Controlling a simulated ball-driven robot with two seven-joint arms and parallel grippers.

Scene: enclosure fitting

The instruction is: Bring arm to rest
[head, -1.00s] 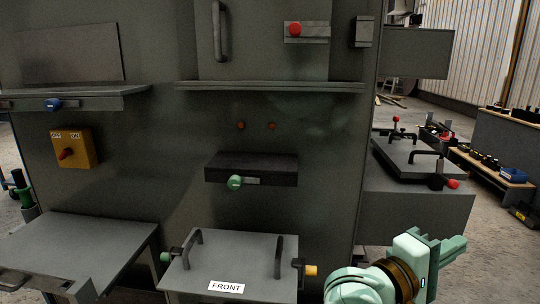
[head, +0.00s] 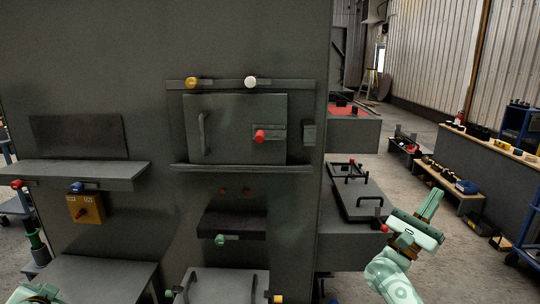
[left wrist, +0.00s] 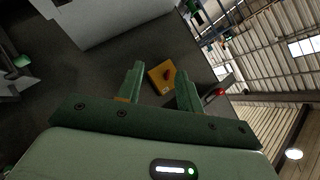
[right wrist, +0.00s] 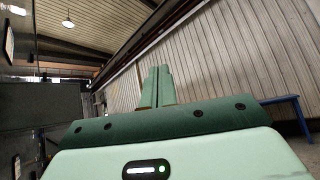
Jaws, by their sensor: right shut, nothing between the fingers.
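My right gripper (head: 432,203) is raised at the right of the head view, in front of the side shelves and clear of them. In the right wrist view its two fingers (right wrist: 157,85) lie together, shut, with nothing held. My left gripper (left wrist: 157,85) shows in the left wrist view with its fingers apart and nothing between them. Beyond its fingers is the yellow switch box (left wrist: 161,77), at a distance. In the head view only a pale green piece of my left arm shows at the bottom left edge; that gripper's fingers are not visible there.
The grey enclosure (head: 240,40) fills the left and middle. It carries a closed door (head: 225,120), a left shelf (head: 90,172) and the yellow switch box (head: 85,208). A side platform (head: 350,245) with a black-handled lid (head: 358,200) is near my right arm. Open floor lies beyond.

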